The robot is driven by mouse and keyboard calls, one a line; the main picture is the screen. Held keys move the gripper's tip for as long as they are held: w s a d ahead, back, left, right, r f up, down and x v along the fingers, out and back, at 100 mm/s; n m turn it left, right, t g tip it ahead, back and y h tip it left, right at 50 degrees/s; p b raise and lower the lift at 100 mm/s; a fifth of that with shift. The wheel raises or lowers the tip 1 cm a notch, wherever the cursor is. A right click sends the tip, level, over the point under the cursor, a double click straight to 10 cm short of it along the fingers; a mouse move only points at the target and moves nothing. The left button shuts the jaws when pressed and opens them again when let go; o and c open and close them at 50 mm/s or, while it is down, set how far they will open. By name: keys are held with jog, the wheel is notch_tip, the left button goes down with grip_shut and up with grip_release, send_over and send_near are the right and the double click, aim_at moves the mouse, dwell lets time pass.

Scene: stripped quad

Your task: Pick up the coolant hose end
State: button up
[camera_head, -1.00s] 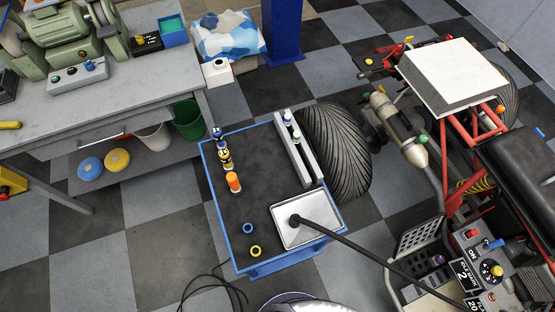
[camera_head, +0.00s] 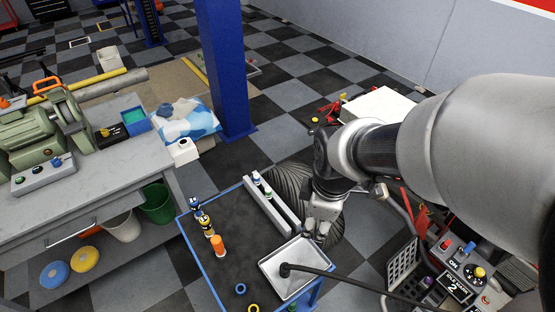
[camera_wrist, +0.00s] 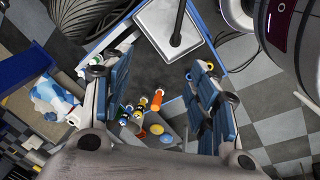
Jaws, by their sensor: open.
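The coolant hose end (camera_head: 287,270) is the dark knob-like tip of a black hose. It rests in a pale metal tray (camera_head: 268,268) at the right front corner of the blue-edged cart. In the wrist view the hose end (camera_wrist: 175,40) lies in the tray (camera_wrist: 146,18), beyond the fingertips near the top. My gripper (camera_head: 318,238) is above the cart's right side, up and to the right of the hose end, apart from it. In the wrist view my gripper (camera_wrist: 153,72) is open, with nothing between its fingers.
The hose trails right toward a control panel (camera_head: 462,270). A tire (camera_head: 290,178) lies behind the cart. A workbench (camera_head: 90,190) is at left.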

jog(key=w+a+f+n+g, duration=0.1)
jog(key=w+a+f+n, duration=0.15)
jog(key=f+n, duration=0.45)
jog(key=n+g+b, duration=0.1)
jog(key=n+b, duration=0.2)
jog(key=n, duration=0.2)
send_over(285, 267)
jog(key=f, duration=2)
jog(key=shift+w+d, duration=0.15)
jog(key=shift+d, duration=0.25)
jog(key=shift+f, duration=0.65)
jog(key=f+b, duration=0.1)
jog(key=f, duration=0.2)
jog(key=f+b, duration=0.1)
jog(key=shift+s+a+f+b, duration=0.2)
jog(key=shift+a+f+b, duration=0.1)
jog(key=shift+a, duration=0.1)
jog(key=shift+f, duration=0.35)
jog(key=shift+r, duration=0.1)
jog(key=shift+c, duration=0.4)
jog(key=c, duration=1.1)
